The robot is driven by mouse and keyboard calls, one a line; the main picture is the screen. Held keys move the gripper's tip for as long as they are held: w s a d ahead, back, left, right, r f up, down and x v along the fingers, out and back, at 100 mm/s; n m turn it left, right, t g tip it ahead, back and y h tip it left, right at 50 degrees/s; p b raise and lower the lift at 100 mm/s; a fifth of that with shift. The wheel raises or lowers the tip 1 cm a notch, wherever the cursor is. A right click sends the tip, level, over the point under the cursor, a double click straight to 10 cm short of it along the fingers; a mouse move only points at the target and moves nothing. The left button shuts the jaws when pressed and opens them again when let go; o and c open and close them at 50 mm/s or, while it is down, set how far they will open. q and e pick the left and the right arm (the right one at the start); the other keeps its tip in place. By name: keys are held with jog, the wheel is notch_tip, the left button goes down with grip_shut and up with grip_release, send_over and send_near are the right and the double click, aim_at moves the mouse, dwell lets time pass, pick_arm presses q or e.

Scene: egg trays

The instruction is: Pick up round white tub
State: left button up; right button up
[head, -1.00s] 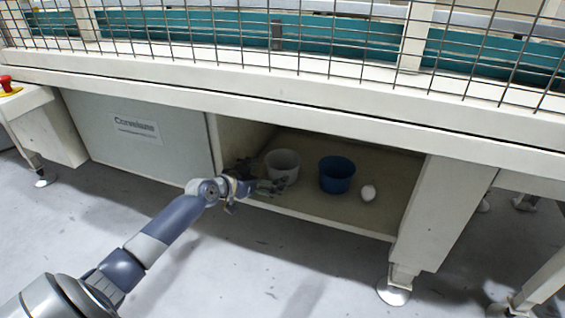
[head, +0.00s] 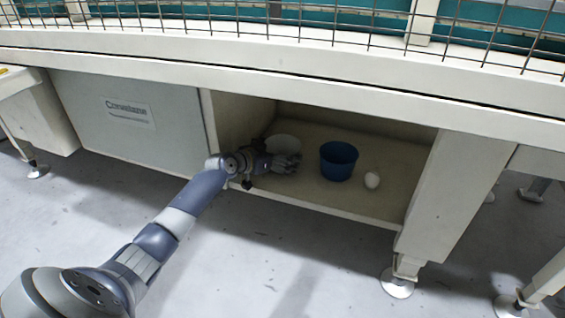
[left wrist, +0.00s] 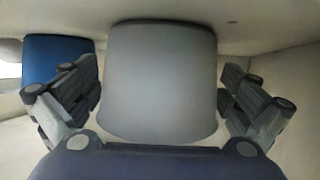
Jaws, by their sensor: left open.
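The round white tub (head: 284,142) stands on the floor of the open compartment, at its left side. My left gripper (head: 285,163) is in front of it and hides its lower part in the head view. In the left wrist view the tub (left wrist: 160,80) fills the middle, between the two spread fingers of my left gripper (left wrist: 160,105). My right gripper is not in view.
A blue tub (head: 338,160) stands just right of the white tub, and a white egg-shaped object (head: 372,180) lies right of that. The compartment's left wall (head: 235,120), front lip (head: 320,211) and the beam above (head: 290,88) bound the opening.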

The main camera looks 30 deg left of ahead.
pick_arm(q)
jog(key=shift+w, duration=0.2)
jog(key=c, duration=0.8)
jog(key=shift+r, duration=0.15)
